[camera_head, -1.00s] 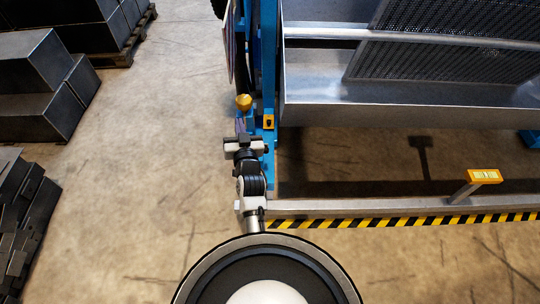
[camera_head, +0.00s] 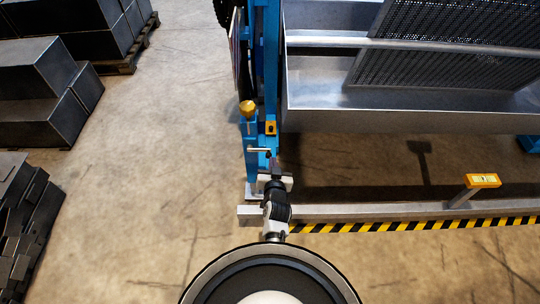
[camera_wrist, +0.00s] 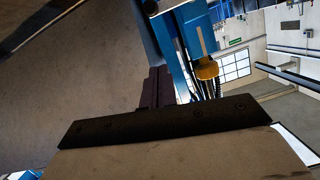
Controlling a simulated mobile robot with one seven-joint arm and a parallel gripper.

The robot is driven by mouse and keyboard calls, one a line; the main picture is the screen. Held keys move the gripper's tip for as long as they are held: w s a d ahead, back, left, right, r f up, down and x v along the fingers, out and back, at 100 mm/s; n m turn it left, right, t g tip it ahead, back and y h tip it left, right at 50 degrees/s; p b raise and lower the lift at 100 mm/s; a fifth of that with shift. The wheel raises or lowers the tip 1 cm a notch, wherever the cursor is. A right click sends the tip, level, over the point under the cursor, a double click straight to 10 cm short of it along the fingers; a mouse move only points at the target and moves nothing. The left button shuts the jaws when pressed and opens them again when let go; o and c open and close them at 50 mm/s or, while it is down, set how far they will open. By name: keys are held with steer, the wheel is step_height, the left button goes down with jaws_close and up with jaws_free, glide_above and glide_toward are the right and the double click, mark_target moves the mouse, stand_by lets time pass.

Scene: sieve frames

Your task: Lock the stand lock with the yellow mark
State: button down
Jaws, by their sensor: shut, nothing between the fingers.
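A blue stand post (camera_head: 250,140) rises at the left end of the machine in the head view, with a round yellow knob (camera_head: 248,108) on top. A small yellow mark (camera_head: 270,128) with a dark symbol sits on the blue frame just right of the post. A short grey lever with a dark end (camera_head: 259,150) sticks out below the mark. My gripper (camera_head: 276,161) is shut and empty, just below and right of the lever; I cannot tell if they touch. In the wrist view the shut fingers (camera_wrist: 157,86) point towards the blue post, and the yellow knob (camera_wrist: 207,69) shows beyond them.
A grey floor beam (camera_head: 350,212) with black-yellow striping runs right from my arm. A yellow-topped level post (camera_head: 482,181) stands on it. The metal trough (camera_head: 400,110) is above right. Dark boxes (camera_head: 40,80) lie far left. The floor left of the stand is clear.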

mark_target(259, 150)
steer(key=w+a+f+b, duration=0.1)
steer(key=w+f, duration=0.4)
steer(key=w, duration=0.2)
steer(key=shift+w+f, duration=0.3)
steer(key=shift+f, duration=0.1)
steer(key=shift+w+f+b, duration=0.1)
steer(key=shift+f+b, duration=0.05)
steer(key=shift+b, duration=0.3)
